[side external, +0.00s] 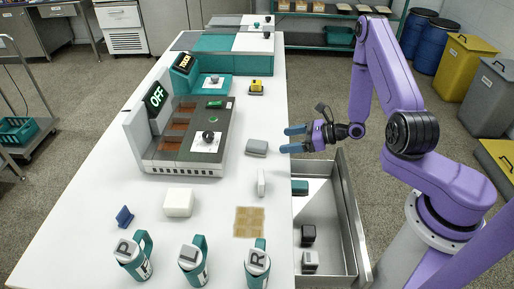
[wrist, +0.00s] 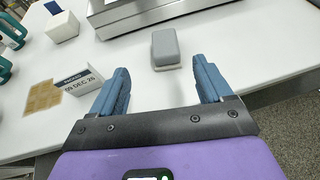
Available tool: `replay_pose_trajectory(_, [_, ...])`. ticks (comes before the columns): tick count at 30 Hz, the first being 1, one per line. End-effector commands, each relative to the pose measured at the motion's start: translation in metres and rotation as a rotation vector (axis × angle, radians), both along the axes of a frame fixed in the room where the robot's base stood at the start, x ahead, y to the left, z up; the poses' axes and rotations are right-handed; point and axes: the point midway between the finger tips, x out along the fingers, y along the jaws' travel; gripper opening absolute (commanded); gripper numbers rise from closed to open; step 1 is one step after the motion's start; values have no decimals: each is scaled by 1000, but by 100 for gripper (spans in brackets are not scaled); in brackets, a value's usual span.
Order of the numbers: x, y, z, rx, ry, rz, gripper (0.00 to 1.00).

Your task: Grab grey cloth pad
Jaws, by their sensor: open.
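The grey cloth pad (side external: 257,147) is a small rounded grey block lying on the white table near its right edge, beside the mill. In the wrist view the pad (wrist: 166,47) lies ahead of my gripper, roughly between the lines of its two fingers, with a lighter layer at its base. My gripper (side external: 291,138) is open and empty, just right of the pad in the side view and apart from it. Its blue fingers (wrist: 160,90) are spread wide in the wrist view.
The mill (side external: 190,168) stands left of the pad. A small date sign (wrist: 82,84) and a tan square mat (side external: 249,222) lie nearer the front. A white block (side external: 179,203) and labelled bottles (side external: 193,262) stand farther forward. An open drawer (side external: 345,225) juts from the table's right side.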

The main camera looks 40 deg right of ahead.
Motion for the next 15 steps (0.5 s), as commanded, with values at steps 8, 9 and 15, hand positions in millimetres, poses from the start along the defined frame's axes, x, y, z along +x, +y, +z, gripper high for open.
replay_pose_trajectory(8, [39,29,-19,0,-2,6,79])
replay_pose_trajectory(9, [43,31,-22,0,-2,5,79])
replay_pose_trajectory(15, [55,38,-27,0,-1,3,79])
